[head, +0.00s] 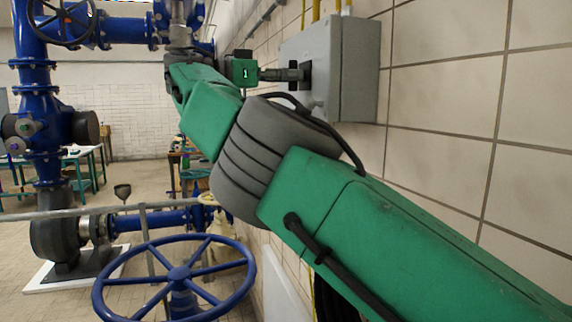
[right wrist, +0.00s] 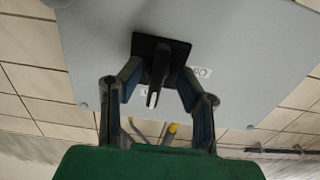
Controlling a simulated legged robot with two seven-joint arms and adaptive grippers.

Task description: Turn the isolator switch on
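The isolator switch is a black handle on a square black plate (right wrist: 142,48), mounted on the front of a grey box (head: 356,75). In the right wrist view the handle (right wrist: 159,68) points down the picture, toward a partly hidden label. A second label, seemingly reading ON upside down, lies right of the plate. My right gripper (right wrist: 160,82) is open, with one finger on each side of the handle; I see no clear contact. In the head view the gripper (head: 285,75) reaches the switch (head: 307,75) from the left. My left gripper is not in view.
A tiled wall (head: 440,100) carries the box, with yellow conduits (head: 315,10) above it. A blue handwheel (head: 178,272) stands at the lower left, near a grey rail (head: 75,213). Blue pipes (head: 38,100) fill the left side.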

